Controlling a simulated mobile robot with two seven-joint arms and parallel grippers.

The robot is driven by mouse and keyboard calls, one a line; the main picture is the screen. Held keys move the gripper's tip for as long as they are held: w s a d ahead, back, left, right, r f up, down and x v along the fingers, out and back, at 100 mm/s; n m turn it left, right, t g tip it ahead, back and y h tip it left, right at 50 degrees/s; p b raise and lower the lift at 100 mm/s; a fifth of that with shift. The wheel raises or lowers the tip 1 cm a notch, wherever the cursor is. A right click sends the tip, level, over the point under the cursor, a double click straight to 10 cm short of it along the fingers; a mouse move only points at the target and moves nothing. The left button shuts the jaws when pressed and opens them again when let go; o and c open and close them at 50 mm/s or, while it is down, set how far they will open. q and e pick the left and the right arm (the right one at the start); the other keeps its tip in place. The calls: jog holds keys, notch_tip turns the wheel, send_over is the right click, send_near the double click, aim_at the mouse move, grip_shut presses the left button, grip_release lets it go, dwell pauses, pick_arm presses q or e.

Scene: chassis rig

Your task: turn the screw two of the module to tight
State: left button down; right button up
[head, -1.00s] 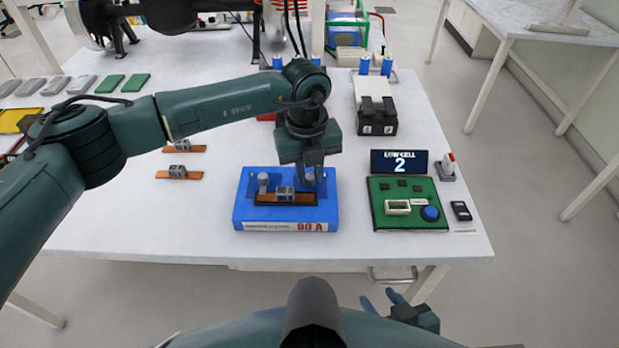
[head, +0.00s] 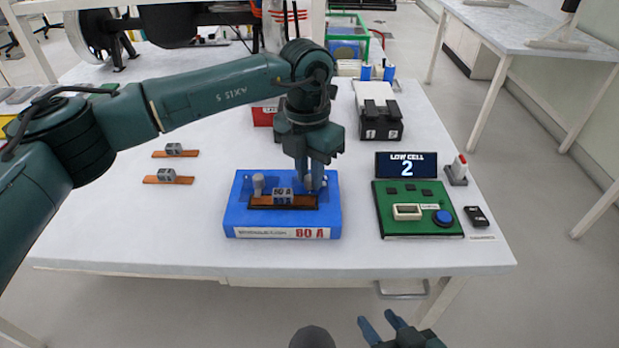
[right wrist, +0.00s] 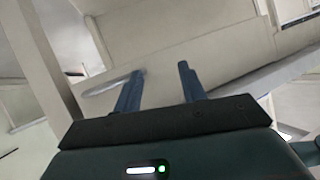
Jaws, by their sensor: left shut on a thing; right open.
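My left gripper (head: 315,186) points down over the right end of the module, shut on the screw there, which the fingers mostly hide. My right gripper (head: 382,328) is open and empty, low in front of the table; its two spread fingers show in the right wrist view (right wrist: 158,85).
A green board (head: 400,226) with a blue button (head: 442,217) and a display (head: 406,165) reading "LOW CELL 2" stands right of the module. Two brown strips with blocks (head: 168,180) lie to the left. A black-and-white box (head: 380,122) is behind. Table front is clear.

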pick_arm(q)
jog(key=shift+m+b, duration=0.4)
jog(key=shift+m, duration=0.6)
jog(key=m+b, duration=0.1)
jog(key=m, duration=0.2)
jog(key=shift+m, duration=0.3)
jog(key=m+b, duration=0.1)
jog(key=m, duration=0.2)
jog(key=shift+m, duration=0.3)
jog(key=m, duration=0.2)
jog(key=shift+m, duration=0.4)
jog(key=m, duration=0.2)
jog(key=shift+m+y+b, duration=0.3)
jog(key=shift+b, duration=0.05)
jog(key=m, duration=0.5)
jog(key=shift+d+m, duration=0.1)
jog(key=shift+m, duration=0.2)
pick_arm(e)
jog(key=shift+s+d+r+t, duration=0.3)
jog(key=shift+s+d+t, duration=0.1)
jog(key=shift+d+t, duration=0.4)
pick_arm(q)
jog(key=c, duration=1.3)
grip_release()
pick_arm(e)
jog(key=shift+f, duration=0.15)
